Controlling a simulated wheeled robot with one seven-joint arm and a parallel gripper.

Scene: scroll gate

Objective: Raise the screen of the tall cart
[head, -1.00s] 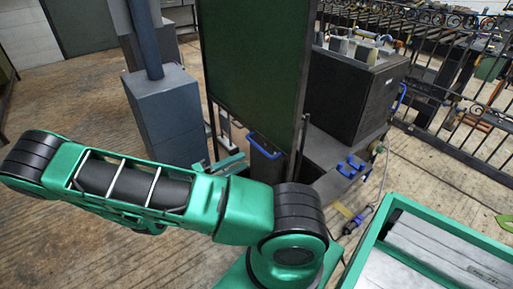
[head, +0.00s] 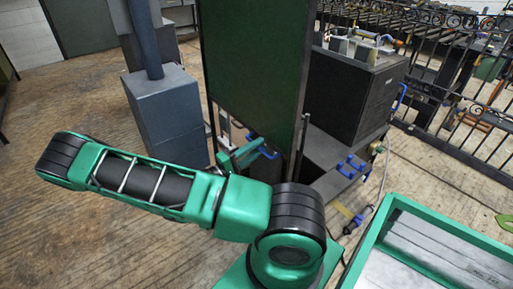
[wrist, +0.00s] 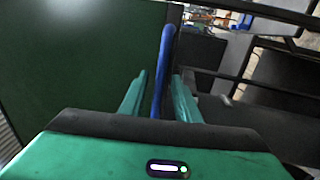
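The tall cart's dark green screen (head: 252,70) stands upright in the middle of the head view and fills the left of the wrist view (wrist: 75,60). A blue handle (head: 266,150) shows just below the screen's lower edge. In the wrist view the blue handle (wrist: 163,65) runs between the two teal fingers of my gripper (wrist: 160,90). The fingers are apart, with a visible gap beside the handle, so my gripper looks open around it.
A grey-blue block with a post (head: 165,110) stands left of the screen. A black cabinet (head: 350,90) is behind it at right. A green-rimmed tray (head: 385,225) is at lower right, and a black railing (head: 455,85) runs behind. The wooden floor at left is clear.

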